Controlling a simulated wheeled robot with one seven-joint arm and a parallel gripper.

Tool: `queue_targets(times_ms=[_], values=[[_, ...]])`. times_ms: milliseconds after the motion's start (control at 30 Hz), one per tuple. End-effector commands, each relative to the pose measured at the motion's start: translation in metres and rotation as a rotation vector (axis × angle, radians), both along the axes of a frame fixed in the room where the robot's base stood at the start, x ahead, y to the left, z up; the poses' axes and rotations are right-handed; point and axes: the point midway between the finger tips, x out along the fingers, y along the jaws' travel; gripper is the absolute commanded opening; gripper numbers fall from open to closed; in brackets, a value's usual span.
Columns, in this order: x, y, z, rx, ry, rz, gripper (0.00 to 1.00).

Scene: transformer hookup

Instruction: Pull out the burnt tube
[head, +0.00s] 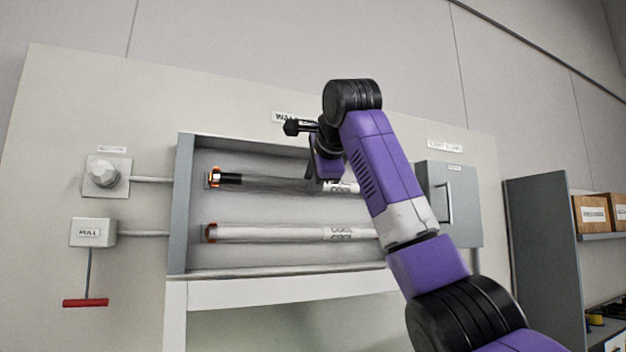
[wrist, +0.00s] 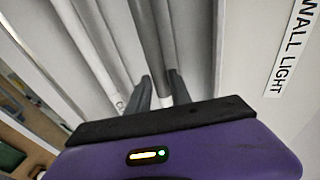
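The burnt tube (head: 272,183) is the upper of two tubes in the wall light fixture. Its left end is blackened and sits at an orange-ringed socket; its middle is greyish. My gripper (head: 318,184) is at this tube, right of its middle. In the wrist view the grey tube (wrist: 149,40) runs down between the two dark fingers (wrist: 161,90). They lie close on either side of it; I cannot tell whether they touch it. The lower tube (head: 290,233) is white and seated below, also showing in the wrist view (wrist: 75,35). My arm hides the right ends.
The fixture's frame (head: 183,205) surrounds the tubes. A round knob (head: 103,172) and a pull switch box (head: 93,232) with a red handle (head: 86,302) are at left. A grey cabinet (head: 463,205) is at right, with shelves holding cardboard boxes (head: 592,212) beyond.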

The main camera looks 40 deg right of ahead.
Motion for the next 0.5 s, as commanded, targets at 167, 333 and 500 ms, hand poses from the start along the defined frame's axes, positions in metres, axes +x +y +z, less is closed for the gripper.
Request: queue_targets(times_ms=[167, 333, 500], values=[[-0.0001, 0.0002, 0.0003, 0.000, 0.000, 0.000, 0.00], [-0.0003, 0.0003, 0.0007, 0.000, -0.001, 0.000, 0.00], [-0.0004, 0.0003, 0.0007, 0.000, -0.001, 0.000, 0.00]])
